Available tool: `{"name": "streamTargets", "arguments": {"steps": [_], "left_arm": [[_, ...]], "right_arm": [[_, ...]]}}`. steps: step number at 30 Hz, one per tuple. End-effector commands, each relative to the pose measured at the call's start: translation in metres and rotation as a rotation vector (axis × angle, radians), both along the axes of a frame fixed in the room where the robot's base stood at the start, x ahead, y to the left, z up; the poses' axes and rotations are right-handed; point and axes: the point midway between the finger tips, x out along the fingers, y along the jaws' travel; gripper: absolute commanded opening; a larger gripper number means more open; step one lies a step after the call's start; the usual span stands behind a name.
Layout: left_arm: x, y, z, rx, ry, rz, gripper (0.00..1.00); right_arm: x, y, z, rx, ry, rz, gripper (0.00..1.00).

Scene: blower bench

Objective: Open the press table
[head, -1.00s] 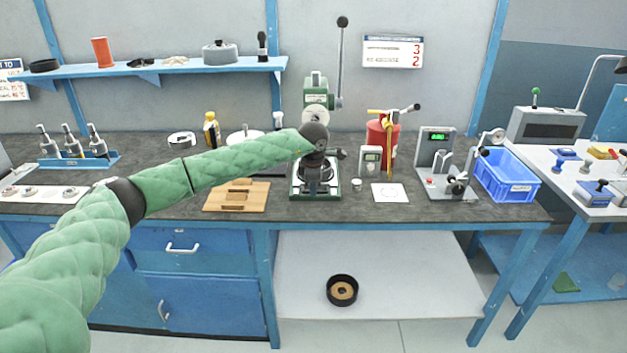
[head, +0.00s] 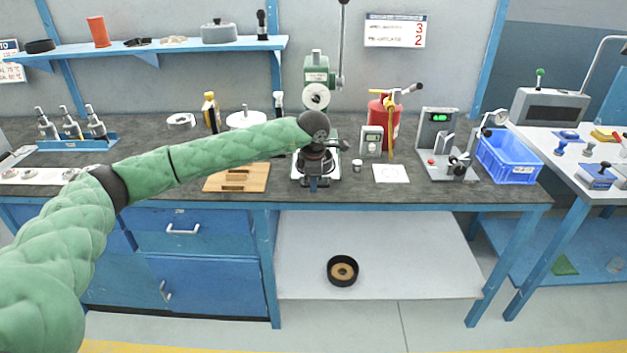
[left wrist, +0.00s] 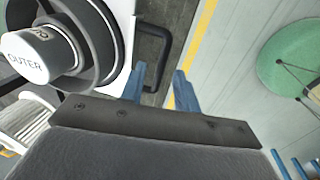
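The green press (head: 316,72) with its long upright lever stands at the back of the bench. My left arm and wrist hide much of its lower part. In the left wrist view, the white press table (left wrist: 118,12) carries a dark round tool with a white cap marked OUTER (left wrist: 28,58). A black pull handle (left wrist: 167,45) sticks out from the table's edge. My left gripper (head: 313,185) is in front of the press; its two blue fingers (left wrist: 161,75) are apart, with the handle's bar between them in the picture. I cannot tell whether they touch it. My right gripper is not seen.
A wooden board (head: 240,178) lies left of the press. A small meter (head: 371,140), a red cylinder (head: 385,122) and a grey gauge stand (head: 438,140) are to its right, then a blue crate (head: 510,158). A black ring (head: 342,270) lies on the lower shelf.

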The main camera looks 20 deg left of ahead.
Motion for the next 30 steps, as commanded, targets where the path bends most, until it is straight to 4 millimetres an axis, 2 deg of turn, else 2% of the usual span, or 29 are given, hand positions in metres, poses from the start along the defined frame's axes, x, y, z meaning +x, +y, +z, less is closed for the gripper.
{"name": "streamTargets", "arguments": {"steps": [7, 11, 18, 21, 25, 30], "left_arm": [[-0.001, 0.000, 0.004, 0.000, 0.000, 0.000, 0.32], [-0.003, -0.001, 0.020, 0.000, -0.003, -0.001, 0.32], [-0.010, -0.003, 0.056, 0.000, -0.002, 0.000, 0.32], [-0.012, -0.004, 0.067, -0.001, -0.001, 0.000, 0.32], [-0.014, -0.004, 0.074, 0.000, 0.000, 0.000, 0.32], [-0.014, -0.004, 0.076, 0.000, 0.000, 0.000, 0.32]], "right_arm": [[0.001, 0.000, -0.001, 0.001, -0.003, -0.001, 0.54], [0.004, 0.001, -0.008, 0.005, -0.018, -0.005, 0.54], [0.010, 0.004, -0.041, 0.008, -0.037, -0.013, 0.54], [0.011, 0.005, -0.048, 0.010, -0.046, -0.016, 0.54], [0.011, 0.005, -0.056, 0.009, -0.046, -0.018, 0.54], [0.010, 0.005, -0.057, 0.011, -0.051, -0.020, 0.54]]}}
